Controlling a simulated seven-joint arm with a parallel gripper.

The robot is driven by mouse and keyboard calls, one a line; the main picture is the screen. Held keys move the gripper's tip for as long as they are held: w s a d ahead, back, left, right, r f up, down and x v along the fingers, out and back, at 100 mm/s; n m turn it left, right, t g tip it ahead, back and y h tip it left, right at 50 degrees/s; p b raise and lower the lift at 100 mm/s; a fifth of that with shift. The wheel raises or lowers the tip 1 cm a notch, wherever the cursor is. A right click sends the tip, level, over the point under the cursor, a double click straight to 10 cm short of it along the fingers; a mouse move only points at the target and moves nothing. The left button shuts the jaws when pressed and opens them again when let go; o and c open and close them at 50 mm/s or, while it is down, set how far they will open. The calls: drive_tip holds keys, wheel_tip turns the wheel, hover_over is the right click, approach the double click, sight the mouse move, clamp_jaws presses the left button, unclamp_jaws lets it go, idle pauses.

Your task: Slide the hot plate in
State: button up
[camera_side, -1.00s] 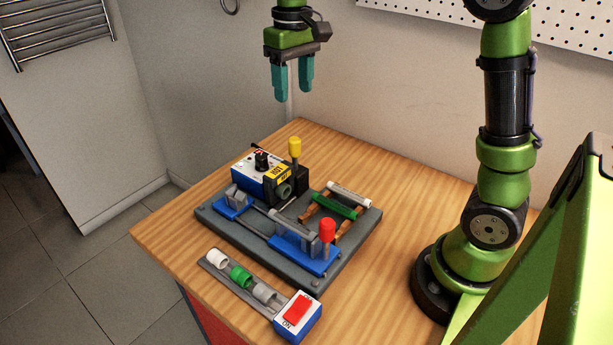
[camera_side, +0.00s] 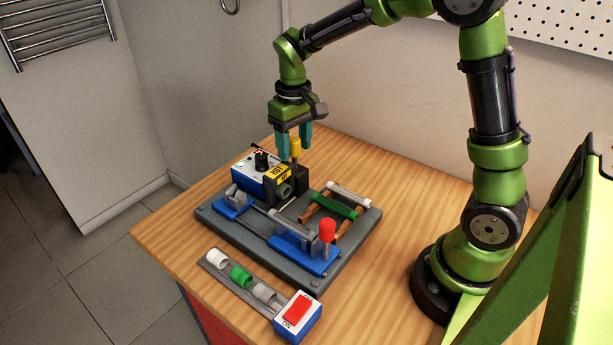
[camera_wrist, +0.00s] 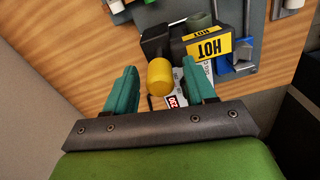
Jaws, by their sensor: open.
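The hot plate unit is a blue and white box (camera_side: 257,172) with a black knob on top. A dark heater block (camera_side: 288,185) with a yellow HOT label is at its right end. A yellow knob (camera_side: 295,148) stands upright from the block. My gripper (camera_side: 294,150) is open, with its teal fingers on either side of the yellow knob. In the wrist view the yellow knob (camera_wrist: 160,76) lies between the fingertips, with a visible gap to each. The HOT label (camera_wrist: 208,49) shows just beyond it.
The grey base plate (camera_side: 235,240) carries a blue clamp with a red knob (camera_side: 327,231) and a rack holding a white and a green pipe (camera_side: 334,207). In front are a strip of fittings (camera_side: 241,275) and a red ON switch box (camera_side: 297,313).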

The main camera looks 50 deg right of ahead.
sight(274, 173)
drive_tip(key=shift+c, duration=0.2)
clamp_jaws()
drive_tip(key=a, duration=0.7)
drive_tip(key=shift+a, duration=0.15)
drive_tip(key=shift+c, duration=0.9)
unclamp_jaws()
drive_tip(key=shift+o, duration=1.1)
wheel_tip(274, 173, up, 17)
